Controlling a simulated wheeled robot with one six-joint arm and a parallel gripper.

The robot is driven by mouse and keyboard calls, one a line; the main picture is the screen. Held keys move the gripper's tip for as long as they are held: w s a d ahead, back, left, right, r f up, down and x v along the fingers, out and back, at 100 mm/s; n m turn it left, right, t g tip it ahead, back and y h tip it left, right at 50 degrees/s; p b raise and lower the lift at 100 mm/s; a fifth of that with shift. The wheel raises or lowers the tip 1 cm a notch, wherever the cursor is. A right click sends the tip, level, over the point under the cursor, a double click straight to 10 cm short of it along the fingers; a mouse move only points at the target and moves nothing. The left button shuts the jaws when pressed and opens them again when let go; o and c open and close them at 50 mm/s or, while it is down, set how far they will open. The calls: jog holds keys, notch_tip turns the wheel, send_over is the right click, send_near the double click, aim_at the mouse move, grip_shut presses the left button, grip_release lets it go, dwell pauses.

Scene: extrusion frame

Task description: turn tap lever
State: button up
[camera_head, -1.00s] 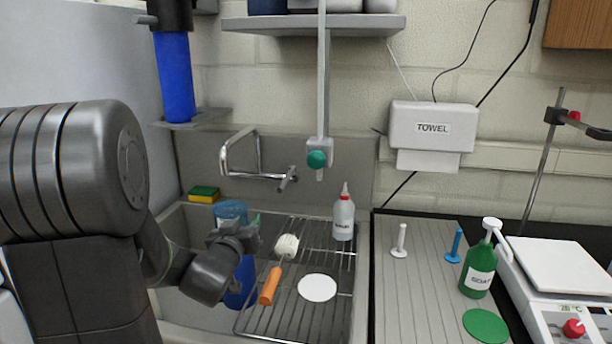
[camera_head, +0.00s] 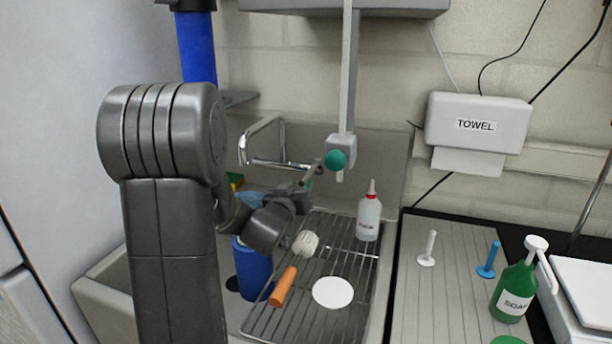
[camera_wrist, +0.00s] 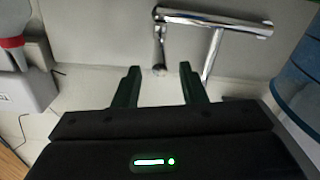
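The chrome tap (camera_head: 270,162) is on the back wall above the sink, with a bent spout at its left and a short lever (camera_head: 313,172) at its right end. My gripper (camera_head: 298,188) is just below and in front of the lever in the head view. In the wrist view the tap body (camera_wrist: 235,25) runs across the top, and the lever (camera_wrist: 160,45) points down towards the gap between my fingers (camera_wrist: 160,75). The fingers are apart with nothing held. I cannot tell whether the lever's tip is between them or just beyond. My wrist partly hides the sink behind.
A white bottle with a red cap (camera_head: 369,215) stands on the wire rack (camera_head: 345,262), right of my gripper. A brush with an orange handle (camera_head: 283,287) and a white disc (camera_head: 333,292) lie there. A blue container (camera_head: 255,272) is below my wrist.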

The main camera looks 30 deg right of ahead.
aim_at(306, 175)
jog(key=p+x, duration=0.1)
jog(key=x, duration=0.5)
grip_shut()
